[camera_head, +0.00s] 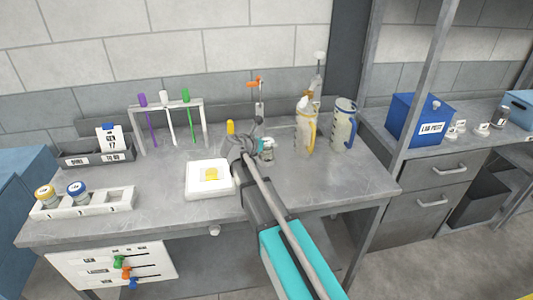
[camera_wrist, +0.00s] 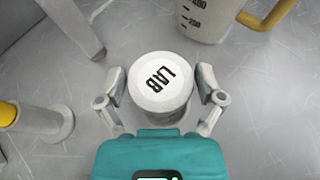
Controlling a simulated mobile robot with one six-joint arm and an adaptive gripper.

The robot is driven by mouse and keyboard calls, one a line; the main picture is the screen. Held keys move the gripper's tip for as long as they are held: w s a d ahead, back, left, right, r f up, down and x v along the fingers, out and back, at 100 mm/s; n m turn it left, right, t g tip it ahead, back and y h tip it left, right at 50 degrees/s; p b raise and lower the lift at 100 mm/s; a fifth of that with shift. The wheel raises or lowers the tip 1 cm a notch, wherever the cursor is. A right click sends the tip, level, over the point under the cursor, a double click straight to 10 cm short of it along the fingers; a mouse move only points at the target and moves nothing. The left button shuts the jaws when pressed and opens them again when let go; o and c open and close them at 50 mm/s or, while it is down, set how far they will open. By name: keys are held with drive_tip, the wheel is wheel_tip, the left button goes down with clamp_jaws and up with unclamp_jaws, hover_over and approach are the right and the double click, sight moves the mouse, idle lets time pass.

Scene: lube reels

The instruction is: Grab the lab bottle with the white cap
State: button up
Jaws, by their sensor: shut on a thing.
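The lab bottle, with its round white cap (camera_wrist: 160,82) marked LAB, stands upright in the middle of the wrist view. My gripper (camera_wrist: 161,90) has one finger on each side of it and is shut on it, just below the cap. The bottle's body is mostly hidden under the cap. In the head view my gripper (camera_head: 263,147) is low over the middle of the grey bench, and the bottle is hard to make out behind it.
A jug with a yellow handle (camera_head: 305,128) and one with a blue handle (camera_head: 343,127) stand to the right on the bench (camera_head: 350,180). A white device (camera_head: 209,190) lies to the left. A tube rack (camera_head: 170,105) stands at the back left. The bench's front right is clear.

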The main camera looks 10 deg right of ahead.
drive_tip(key=shift+r, duration=0.1)
drive_tip(key=shift+r+p, duration=0.9)
drive_tip(key=shift+p, duration=0.15)
drive_tip(key=s+a+r+p, duration=0.1)
drive_tip(key=s+r+p, duration=1)
drive_tip(key=s, duration=0.3)
